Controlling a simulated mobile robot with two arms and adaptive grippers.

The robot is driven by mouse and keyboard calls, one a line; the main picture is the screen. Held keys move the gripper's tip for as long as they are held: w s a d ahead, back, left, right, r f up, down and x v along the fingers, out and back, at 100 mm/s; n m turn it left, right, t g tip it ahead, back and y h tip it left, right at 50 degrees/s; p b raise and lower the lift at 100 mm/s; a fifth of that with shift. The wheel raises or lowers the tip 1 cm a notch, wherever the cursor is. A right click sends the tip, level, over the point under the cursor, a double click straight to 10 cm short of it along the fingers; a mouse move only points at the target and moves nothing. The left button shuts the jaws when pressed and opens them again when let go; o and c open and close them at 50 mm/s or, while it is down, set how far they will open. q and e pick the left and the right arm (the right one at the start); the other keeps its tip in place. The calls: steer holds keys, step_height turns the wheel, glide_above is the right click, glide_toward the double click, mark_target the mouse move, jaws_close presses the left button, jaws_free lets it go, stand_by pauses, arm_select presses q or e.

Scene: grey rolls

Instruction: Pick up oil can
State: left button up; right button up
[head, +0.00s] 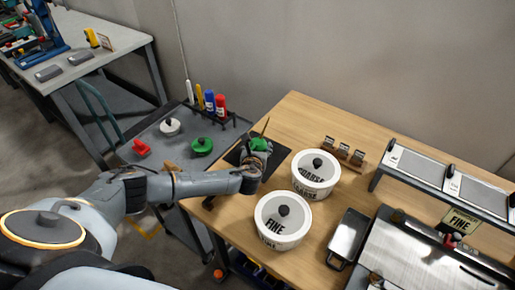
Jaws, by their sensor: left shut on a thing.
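My left arm comes in from the left and reaches over the wooden bench's left part. Its gripper (257,157) is shut on a small green oil can (260,144), of which only a little shows; a thin brown spout sticks up from it. The gripper hides the can's lower part, so I cannot tell whether it touches the dark mat (238,154) below. My right gripper is not in view.
White lidded tubs marked COARSE (316,183) and FINE (282,228) stand close right of the gripper. A grey cart (167,150) at left holds green (202,146), white (169,126) and red (141,147) items. A metal tray (349,238) lies at right.

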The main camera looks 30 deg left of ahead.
arm_select(q)
steer(key=shift+r, duration=0.3)
step_height(320, 180, up, 2)
steer(key=shift+w+a+r, duration=0.1)
steer(key=s+d+r, duration=0.2)
steer(key=s+r, duration=0.8)
steer(key=s, duration=0.4)
steer(key=shift+b, duration=0.4)
steer(key=shift+r, duration=0.1)
stand_by(0.4)
